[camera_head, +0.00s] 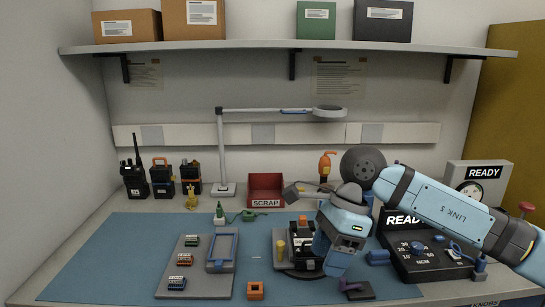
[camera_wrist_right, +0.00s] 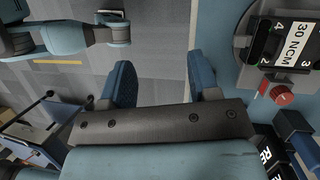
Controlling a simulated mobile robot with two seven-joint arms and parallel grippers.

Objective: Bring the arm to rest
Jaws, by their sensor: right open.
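My right arm comes in from the right in the head view. Its blue wrist and gripper (camera_head: 343,230) hang over the mat, just right of a dark fixture (camera_head: 303,264) on a round base. In the right wrist view the gripper's two blue fingers (camera_wrist_right: 161,78) stand wide apart with nothing between them. Grey floor and the bench's front edge lie behind them. A labelled black "30 NCM" unit (camera_wrist_right: 292,42) is right of the fingers, apart from them.
The blue mat (camera_head: 110,255) holds a grey tray (camera_head: 194,284) with small parts and an orange block (camera_head: 255,290). A dark dial box (camera_head: 425,262) stands under my right forearm. A red scrap bin (camera_head: 266,188) and lamp (camera_head: 222,150) stand behind. The mat's left is clear.

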